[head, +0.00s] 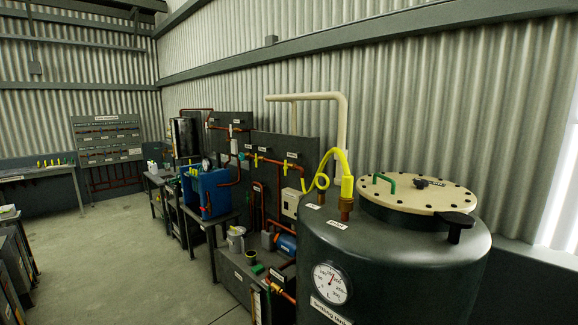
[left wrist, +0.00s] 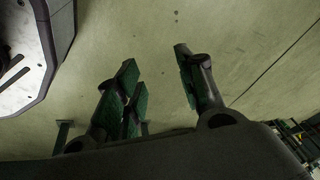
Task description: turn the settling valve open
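A dark settling tank (head: 410,265) with a cream bolted lid (head: 415,190) fills the lower right of the head view; its front carries a round gauge and a label. Neither gripper shows in the head view.
Pipework on dark panels, a blue container (head: 208,190), a grey bucket (head: 236,238) and a blue motor-like cylinder (head: 286,244) stand left of the tank. A yellow hose (head: 324,180) rises beside the lid. The concrete floor (head: 120,260) at left is clear.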

